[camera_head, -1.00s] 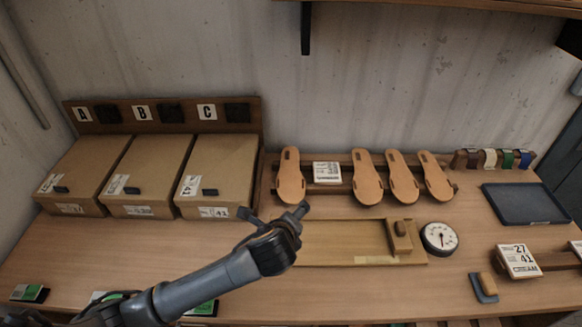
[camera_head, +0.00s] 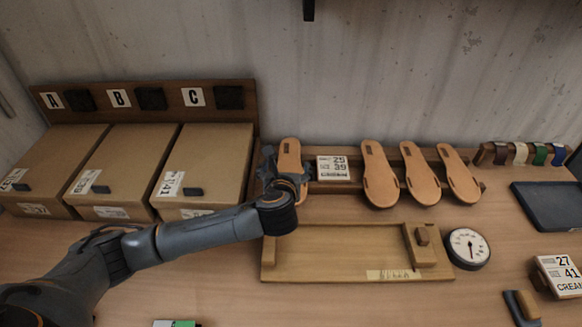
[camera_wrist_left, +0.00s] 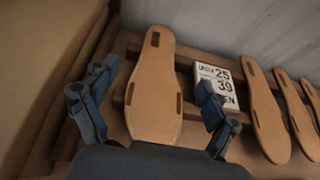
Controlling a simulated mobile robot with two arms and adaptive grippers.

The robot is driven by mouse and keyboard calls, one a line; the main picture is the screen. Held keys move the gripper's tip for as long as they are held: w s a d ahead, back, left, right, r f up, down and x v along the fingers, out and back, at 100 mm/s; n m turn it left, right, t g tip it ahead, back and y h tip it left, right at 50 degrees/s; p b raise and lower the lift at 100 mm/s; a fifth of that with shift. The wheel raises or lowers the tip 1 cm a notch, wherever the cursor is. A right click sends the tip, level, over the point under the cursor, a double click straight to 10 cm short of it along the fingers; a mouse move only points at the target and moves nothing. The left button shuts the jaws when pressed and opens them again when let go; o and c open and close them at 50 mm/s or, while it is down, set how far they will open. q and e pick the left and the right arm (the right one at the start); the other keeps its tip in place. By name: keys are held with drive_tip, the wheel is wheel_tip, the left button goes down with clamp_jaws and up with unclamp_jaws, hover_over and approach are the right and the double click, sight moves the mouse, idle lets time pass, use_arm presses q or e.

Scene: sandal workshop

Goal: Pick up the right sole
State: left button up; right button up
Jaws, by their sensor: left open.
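Several tan soles lean on a wooden rack. The leftmost sole (camera_head: 290,152) stands apart from the others, left of a white card, and is partly hidden behind my left gripper (camera_head: 284,178). In the left wrist view this sole (camera_wrist_left: 155,85) stands between the two spread fingers of my left gripper (camera_wrist_left: 150,110), with a gap on each side. The gripper is open and empty. To the right of the card are three more soles, the nearest (camera_head: 379,175), a middle one (camera_head: 420,175) and a far right one (camera_head: 459,175). My right gripper is not in view.
The white card (camera_head: 334,168) reads 25 and 39 and sits close to the gripper's right finger. Cardboard boxes (camera_head: 205,150) stand at left. A wooden board (camera_head: 330,252) lies in front of the rack, with a round dial (camera_head: 467,248) beside it.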

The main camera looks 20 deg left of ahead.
use_arm(q)
approach(290, 149)
drive_tip(key=shift+p+x, duration=0.45)
drive_tip(key=shift+x, duration=0.8)
drive_tip(key=shift+w+a+f, duration=0.1)
drive_tip(key=shift+w+f, duration=0.05)
drive_tip(key=shift+w, duration=0.05)
drive_tip(key=shift+w+a, duration=0.1)
drive_tip(key=shift+w, duration=0.3)
drive_tip(key=p+x, duration=0.1)
drive_tip(key=x, duration=0.2)
drive_tip(key=shift+f, duration=0.15)
drive_tip(key=shift+w+a+f, duration=0.1)
drive_tip(key=shift+w+f, duration=0.2)
drive_tip(key=shift+w, duration=0.35)
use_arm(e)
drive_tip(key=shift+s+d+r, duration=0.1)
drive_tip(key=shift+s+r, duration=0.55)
use_arm(q)
drive_tip(key=c, duration=1.3)
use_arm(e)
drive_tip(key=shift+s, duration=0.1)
